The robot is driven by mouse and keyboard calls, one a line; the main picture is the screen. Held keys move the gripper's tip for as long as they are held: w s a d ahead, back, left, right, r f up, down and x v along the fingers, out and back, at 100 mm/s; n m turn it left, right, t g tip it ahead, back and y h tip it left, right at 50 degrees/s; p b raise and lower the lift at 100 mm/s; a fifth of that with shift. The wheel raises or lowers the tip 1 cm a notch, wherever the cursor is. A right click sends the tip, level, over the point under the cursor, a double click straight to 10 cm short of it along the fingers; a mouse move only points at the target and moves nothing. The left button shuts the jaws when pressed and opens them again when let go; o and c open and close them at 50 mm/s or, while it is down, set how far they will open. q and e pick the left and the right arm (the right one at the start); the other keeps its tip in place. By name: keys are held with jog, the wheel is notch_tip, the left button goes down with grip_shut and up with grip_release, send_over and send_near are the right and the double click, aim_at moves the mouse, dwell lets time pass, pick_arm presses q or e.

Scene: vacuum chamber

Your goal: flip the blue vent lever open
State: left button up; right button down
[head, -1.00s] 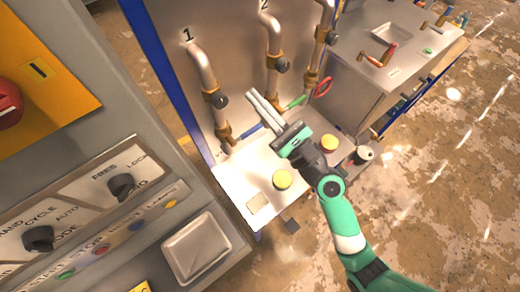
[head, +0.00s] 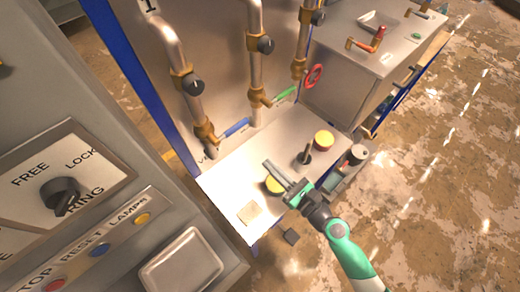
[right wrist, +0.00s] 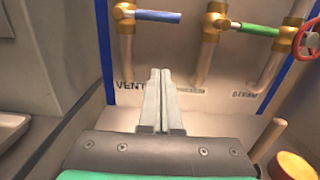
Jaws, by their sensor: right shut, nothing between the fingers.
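The blue vent lever (head: 236,127) sticks out to the right from a brass valve (head: 205,132) on the left pipe. In the right wrist view the blue lever (right wrist: 158,16) lies nearly level at the top, above the word VENT (right wrist: 130,85). My right gripper (head: 269,166) is shut and empty over the shelf, in front of the lever and apart from it. Its closed fingers (right wrist: 160,75) point toward the panel, below the lever. My left gripper is not in view.
A green lever (head: 287,94) and a red wheel (head: 313,76) sit on the pipes to the right. A grey control console (head: 110,215) fills the left.

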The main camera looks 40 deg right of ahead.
aim_at(236, 128)
jog(key=w+r+p, duration=0.3)
jog(key=w+r, duration=0.1)
jog(key=w, duration=0.6)
jog(key=shift+a+r, duration=0.2)
jog(key=shift+a, duration=0.25)
